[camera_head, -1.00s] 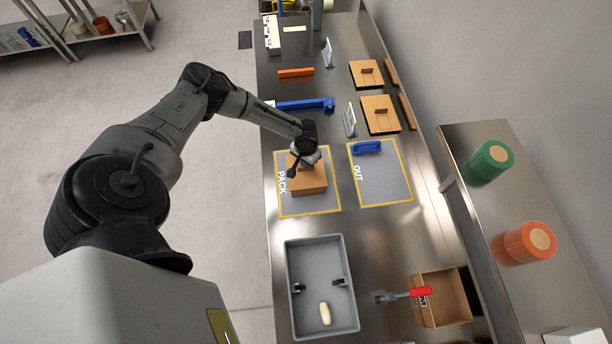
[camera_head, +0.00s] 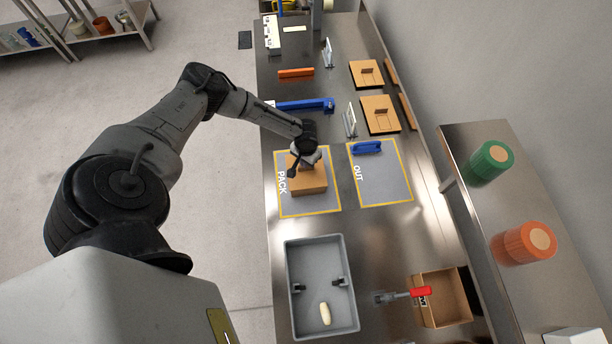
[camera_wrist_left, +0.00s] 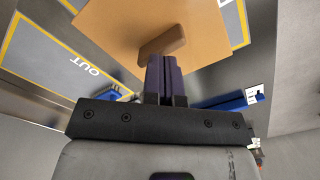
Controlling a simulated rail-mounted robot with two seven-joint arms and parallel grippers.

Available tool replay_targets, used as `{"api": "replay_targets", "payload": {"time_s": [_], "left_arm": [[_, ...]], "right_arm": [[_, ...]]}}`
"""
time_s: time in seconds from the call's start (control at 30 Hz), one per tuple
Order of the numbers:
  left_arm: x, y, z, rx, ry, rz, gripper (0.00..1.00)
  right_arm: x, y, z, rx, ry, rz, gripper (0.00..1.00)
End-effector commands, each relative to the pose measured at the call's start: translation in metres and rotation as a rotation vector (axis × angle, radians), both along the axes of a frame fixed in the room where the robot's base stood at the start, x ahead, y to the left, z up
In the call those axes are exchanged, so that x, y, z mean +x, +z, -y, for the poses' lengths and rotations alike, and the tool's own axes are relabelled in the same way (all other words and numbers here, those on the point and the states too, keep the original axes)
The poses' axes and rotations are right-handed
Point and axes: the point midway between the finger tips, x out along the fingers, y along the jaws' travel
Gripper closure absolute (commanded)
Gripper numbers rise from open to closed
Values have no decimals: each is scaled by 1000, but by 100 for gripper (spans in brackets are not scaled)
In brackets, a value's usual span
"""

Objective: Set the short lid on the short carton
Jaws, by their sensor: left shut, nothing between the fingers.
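A brown carton (camera_head: 308,187) sits on the PACK mat. A flat brown lid with an upright grip tab lies on top of it, and the lid (camera_wrist_left: 120,25) fills the upper part of the left wrist view. My left gripper (camera_head: 306,166) is over the carton and partly hides its far side. In the left wrist view its fingers (camera_wrist_left: 165,62) are shut and empty, right by the lid's tab (camera_wrist_left: 162,44). I cannot tell whether they touch the tab. The lid looks flat. My right gripper is not in view.
Two tabbed lids (camera_head: 366,73) (camera_head: 380,114) lie at the back right. The OUT mat (camera_head: 385,185) holds a blue item (camera_head: 367,148). A grey tray (camera_head: 320,260), a red-handled tool (camera_head: 420,292) and an open carton (camera_head: 455,300) are near. A blue tool (camera_head: 305,104) lies behind.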

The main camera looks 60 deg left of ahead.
Motion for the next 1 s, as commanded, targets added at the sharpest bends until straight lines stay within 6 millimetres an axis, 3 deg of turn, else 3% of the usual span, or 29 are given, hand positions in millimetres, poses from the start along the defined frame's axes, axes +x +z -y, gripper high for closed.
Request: {"api": "replay_targets", "payload": {"time_s": [1.0], "left_arm": [[0, -6, 0, 0, 0, 0, 100]], "right_arm": [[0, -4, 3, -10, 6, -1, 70]]}}
